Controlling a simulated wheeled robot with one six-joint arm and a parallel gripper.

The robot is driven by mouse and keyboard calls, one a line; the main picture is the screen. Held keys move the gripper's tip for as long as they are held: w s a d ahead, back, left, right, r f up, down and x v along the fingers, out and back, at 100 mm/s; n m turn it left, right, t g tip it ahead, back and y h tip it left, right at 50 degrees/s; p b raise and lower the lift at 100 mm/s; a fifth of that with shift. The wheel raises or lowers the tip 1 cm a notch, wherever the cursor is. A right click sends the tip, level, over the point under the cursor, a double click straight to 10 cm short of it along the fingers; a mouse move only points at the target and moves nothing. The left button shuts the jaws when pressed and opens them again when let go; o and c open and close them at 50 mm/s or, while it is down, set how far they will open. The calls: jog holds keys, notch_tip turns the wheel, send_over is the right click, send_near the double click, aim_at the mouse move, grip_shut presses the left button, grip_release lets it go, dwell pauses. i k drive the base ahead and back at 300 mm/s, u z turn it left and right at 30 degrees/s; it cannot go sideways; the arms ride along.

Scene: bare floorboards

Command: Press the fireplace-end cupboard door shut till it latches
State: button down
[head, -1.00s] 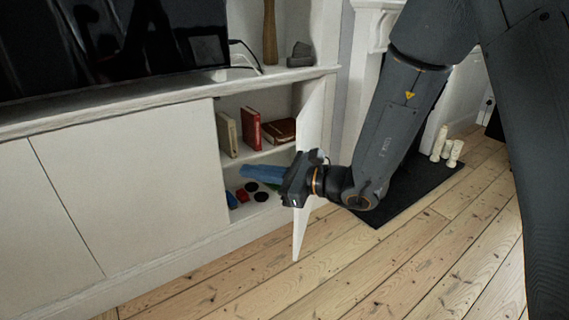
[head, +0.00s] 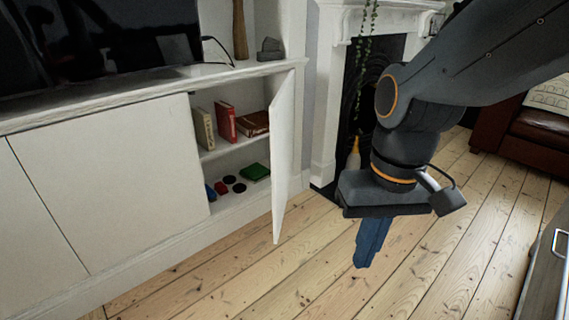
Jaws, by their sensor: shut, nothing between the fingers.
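The fireplace-end cupboard door (head: 284,160) of the white cabinet stands wide open, swung out over the floor and seen nearly edge-on. Its hinge side is at the right of the opening. The open cupboard (head: 236,197) shows shelves with several books and small items inside. My gripper (head: 370,243) has blue fingers pointing down. It is shut and empty, out over the floorboards to the right of the door and apart from it in the picture.
The fireplace (head: 335,80) stands behind and right of the door, with a pale bottle (head: 354,152) near its hearth. A television (head: 95,40) sits on the cabinet top. A brown leather seat (head: 520,125) is at the right, and a grey unit (head: 548,265) at lower right. Floorboards in front are clear.

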aim_at(281, 135)
jog(key=z, duration=0.75)
jog(key=k, duration=0.15)
jog(key=u, duration=1.5)
jog(key=i, duration=1.25)
jog(key=z, duration=0.95)
